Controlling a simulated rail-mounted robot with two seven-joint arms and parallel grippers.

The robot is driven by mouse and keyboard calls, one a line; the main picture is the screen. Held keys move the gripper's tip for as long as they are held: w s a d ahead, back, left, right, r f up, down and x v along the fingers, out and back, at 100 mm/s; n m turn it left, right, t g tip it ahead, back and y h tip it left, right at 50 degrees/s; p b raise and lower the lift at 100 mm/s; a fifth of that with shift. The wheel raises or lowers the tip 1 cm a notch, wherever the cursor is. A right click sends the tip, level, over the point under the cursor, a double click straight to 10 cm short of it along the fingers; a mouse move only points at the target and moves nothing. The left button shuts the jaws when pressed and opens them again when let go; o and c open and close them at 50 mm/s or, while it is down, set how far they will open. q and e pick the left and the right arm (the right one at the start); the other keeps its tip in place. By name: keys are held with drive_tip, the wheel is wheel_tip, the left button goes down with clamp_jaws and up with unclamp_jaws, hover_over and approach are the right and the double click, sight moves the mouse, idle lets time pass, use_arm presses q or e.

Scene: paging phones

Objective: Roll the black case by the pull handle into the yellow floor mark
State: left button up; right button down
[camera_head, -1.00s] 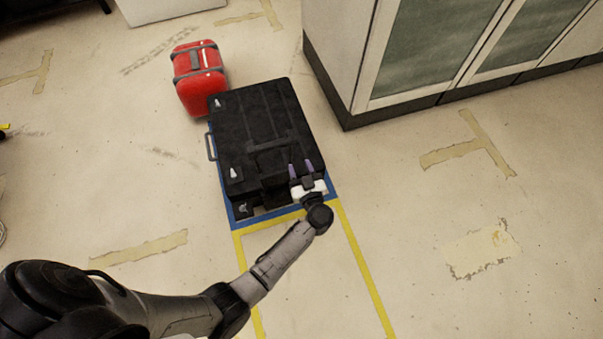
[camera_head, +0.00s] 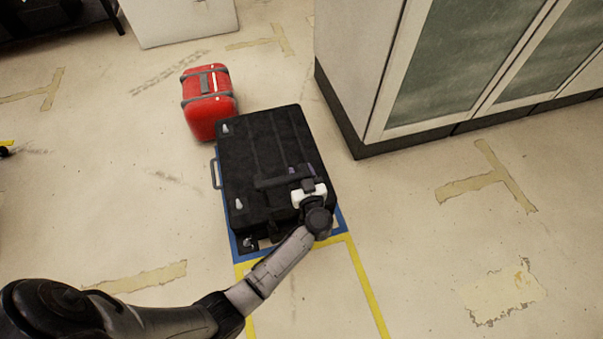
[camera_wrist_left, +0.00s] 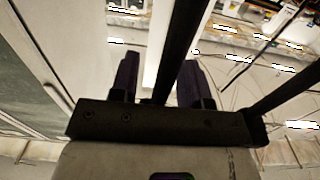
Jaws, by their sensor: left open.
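The black case (camera_head: 262,145) lies over a blue floor outline (camera_head: 338,217) in the head view. Its dark pull handle (camera_head: 270,183) stands out above the near part of its top. The yellow floor mark (camera_head: 366,285) is an outline adjoining the blue one on the near side, partly hidden by my left arm. My left gripper (camera_head: 301,172) is open at the right part of the pull handle. In the left wrist view, a dark bar of the handle (camera_wrist_left: 178,50) runs between the two spread fingers. My right gripper is not in view.
A red case (camera_head: 207,105) stands just beyond the black case at the left. A cabinet (camera_head: 362,90) with glass doors stands close on the right. A white box (camera_head: 180,20) is at the back. The floor to the left and near right is clear.

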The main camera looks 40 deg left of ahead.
use_arm(q)
clamp_jaws()
idle(0.3)
drive_tip(key=shift+r, duration=0.1)
